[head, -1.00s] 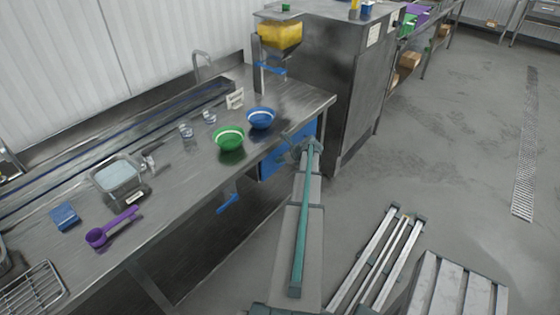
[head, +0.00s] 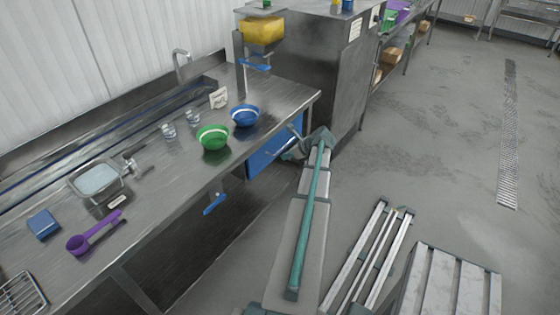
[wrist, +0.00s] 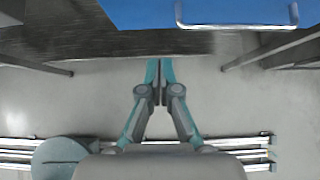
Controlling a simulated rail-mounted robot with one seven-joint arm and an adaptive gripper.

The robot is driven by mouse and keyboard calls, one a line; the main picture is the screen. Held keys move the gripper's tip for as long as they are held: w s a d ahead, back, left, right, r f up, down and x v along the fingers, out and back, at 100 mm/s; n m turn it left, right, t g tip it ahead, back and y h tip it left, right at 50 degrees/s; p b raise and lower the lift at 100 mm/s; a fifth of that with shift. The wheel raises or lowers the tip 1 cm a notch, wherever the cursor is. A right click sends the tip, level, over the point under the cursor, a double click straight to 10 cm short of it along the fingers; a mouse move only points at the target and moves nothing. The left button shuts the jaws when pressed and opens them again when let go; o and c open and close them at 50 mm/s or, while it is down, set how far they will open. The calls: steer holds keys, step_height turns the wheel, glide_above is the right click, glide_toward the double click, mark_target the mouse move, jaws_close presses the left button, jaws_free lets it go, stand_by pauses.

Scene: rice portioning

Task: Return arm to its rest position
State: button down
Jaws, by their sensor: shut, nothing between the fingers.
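My gripper (wrist: 160,98) is shut and empty in the wrist view, its fingertips together over the grey floor. In the head view my arm reaches out along the front of the steel bench (head: 150,225), and its end is by the blue drawer (head: 275,150). The fingers cannot be made out there. The blue drawer front with its metal handle also shows at the top of the wrist view (wrist: 225,12), apart from the fingertips.
On the bench stand a green bowl (head: 213,138), a blue bowl (head: 245,116), a purple scoop (head: 95,233), a scale with a tray (head: 97,181) and a blue block (head: 43,224). A yellow-filled dispenser (head: 262,30) stands behind. Metal rails (head: 370,255) lie on the floor at right.

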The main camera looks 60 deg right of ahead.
steer(key=a+f+n+g+y, duration=0.1)
steer(key=a+f+n+g, duration=0.2)
steer(key=a+f+n, duration=0.7)
steer(key=a+f+n+g+y, duration=0.25)
steer(key=a+f+n, duration=0.3)
steer(key=a, duration=0.85)
steer(key=a+f+n+g, duration=0.3)
steer(key=a+f+n, duration=0.5)
steer(key=a, duration=0.4)
steer(key=s+a+f+n+g+h, duration=0.1)
steer(key=s+a+n, duration=0.3)
steer(key=a, duration=0.5)
steer(key=s+a+f+n+g, duration=0.4)
steer(key=s+a, duration=0.4)
steer(key=a, duration=0.2)
steer(key=s+a+f+n+g+h, duration=0.1)
steer(key=s+a+f+n+g, duration=0.1)
steer(key=s+a+n, duration=0.3)
steer(key=shift+s+a+f+h, duration=0.35)
steer(key=shift+s+a, duration=0.5)
steer(key=shift+a, duration=1.55)
steer(key=shift+n, duration=0.25)
